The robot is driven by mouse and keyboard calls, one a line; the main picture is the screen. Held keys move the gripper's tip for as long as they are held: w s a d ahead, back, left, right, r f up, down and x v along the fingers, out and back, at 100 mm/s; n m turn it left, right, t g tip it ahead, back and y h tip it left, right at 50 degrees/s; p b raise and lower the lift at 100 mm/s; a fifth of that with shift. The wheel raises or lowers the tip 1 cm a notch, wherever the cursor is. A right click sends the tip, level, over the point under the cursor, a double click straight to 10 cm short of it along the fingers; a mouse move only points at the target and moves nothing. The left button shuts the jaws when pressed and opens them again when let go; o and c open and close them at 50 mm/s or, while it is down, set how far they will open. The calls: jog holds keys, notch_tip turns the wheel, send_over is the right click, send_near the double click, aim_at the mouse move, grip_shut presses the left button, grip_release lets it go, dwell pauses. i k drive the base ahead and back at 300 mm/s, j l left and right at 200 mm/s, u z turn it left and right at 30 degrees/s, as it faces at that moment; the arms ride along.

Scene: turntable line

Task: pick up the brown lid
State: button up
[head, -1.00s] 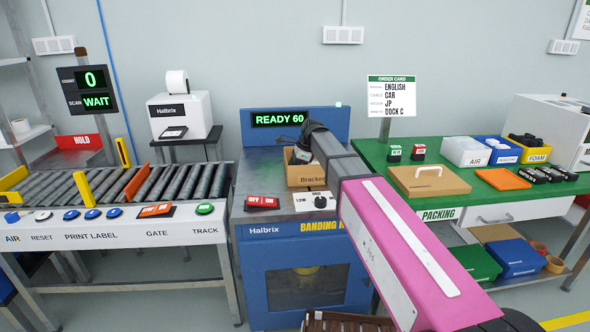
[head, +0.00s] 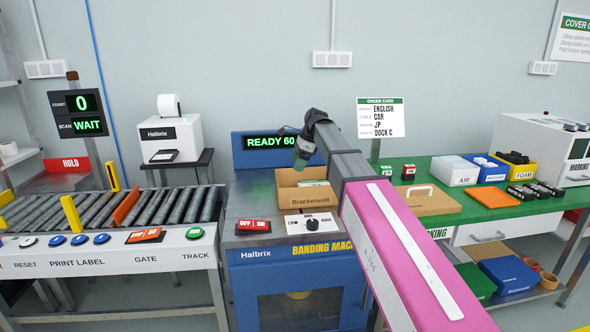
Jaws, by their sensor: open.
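The brown lid (head: 428,203) is a flat tan board with a white handle on top. It lies on the green packing table (head: 475,215), right of the banding machine. My pink and grey arm passes close by its left side in the picture. My gripper (head: 300,162) is small and dark, open, and points down over the open cardboard box (head: 305,201) on the banding machine. It is well to the left of the lid and apart from it. The fingertips are hard to make out.
The banding machine (head: 290,250) reads READY 60. A roller conveyor (head: 165,206) lies to the left. White, blue and yellow bins (head: 456,173), an orange flat piece (head: 485,200) and several black items (head: 535,190) surround the lid's right side. An order card (head: 380,117) stands behind.

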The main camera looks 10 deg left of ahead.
aim_at(424, 200)
jog(key=k, duration=1)
